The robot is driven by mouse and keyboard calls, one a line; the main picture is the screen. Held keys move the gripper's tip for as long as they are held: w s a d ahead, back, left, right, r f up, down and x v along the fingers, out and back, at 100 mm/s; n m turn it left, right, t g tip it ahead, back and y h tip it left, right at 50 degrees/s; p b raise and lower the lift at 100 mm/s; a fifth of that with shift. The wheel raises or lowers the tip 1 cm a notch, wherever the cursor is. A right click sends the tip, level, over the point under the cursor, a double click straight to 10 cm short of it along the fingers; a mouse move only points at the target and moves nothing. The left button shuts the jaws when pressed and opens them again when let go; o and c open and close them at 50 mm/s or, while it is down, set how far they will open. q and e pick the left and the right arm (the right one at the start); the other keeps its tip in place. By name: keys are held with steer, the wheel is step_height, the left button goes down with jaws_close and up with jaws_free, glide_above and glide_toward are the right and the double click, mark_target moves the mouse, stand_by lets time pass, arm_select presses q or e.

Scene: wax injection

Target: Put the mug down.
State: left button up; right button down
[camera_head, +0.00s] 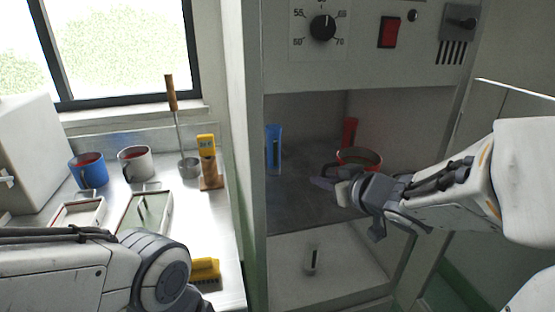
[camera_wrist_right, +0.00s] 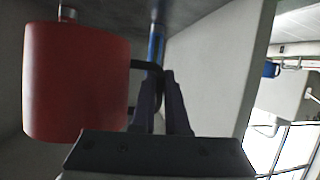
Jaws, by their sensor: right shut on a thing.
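A red mug (camera_head: 361,154) is inside the open bay of the grey machine, upright in the head view. My right gripper (camera_head: 333,183) reaches into the bay in front of it. In the right wrist view the red mug (camera_wrist_right: 75,88) fills the left side. Its dark handle (camera_wrist_right: 138,66) runs to the fingers of my right gripper (camera_wrist_right: 163,95), which are shut on it. My arm hides the mug's base in the head view, so I cannot tell whether it touches the bay floor (camera_head: 300,197). My left gripper is out of view.
A blue cylinder (camera_head: 273,149) and a red cylinder (camera_head: 349,131) stand in the bay. Left of the machine, a bench (camera_head: 217,228) holds a blue mug (camera_head: 88,171), a white mug (camera_head: 136,163), a ladle (camera_head: 188,167), frames and yellow tools. The bay's left part has bare floor.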

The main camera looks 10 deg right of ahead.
steer(key=w+f+p, duration=0.2)
steer(key=w+p, duration=0.1)
steer(key=w, duration=0.1)
steer(key=w+f+p, duration=0.2)
steer(key=w+p, duration=0.1)
steer(key=w, duration=0.1)
steer(key=w+f+p, duration=0.2)
steer(key=w+p, duration=0.1)
steer(key=w, duration=0.1)
steer(key=shift+d+f, duration=0.25)
steer(key=shift+d, duration=0.05)
steer(key=shift+w, duration=0.15)
steer(key=shift+w+f, duration=0.1)
steer(key=shift+f, duration=2)
steer(key=shift+f, duration=0.2)
steer(key=c, duration=0.9)
jaws_free()
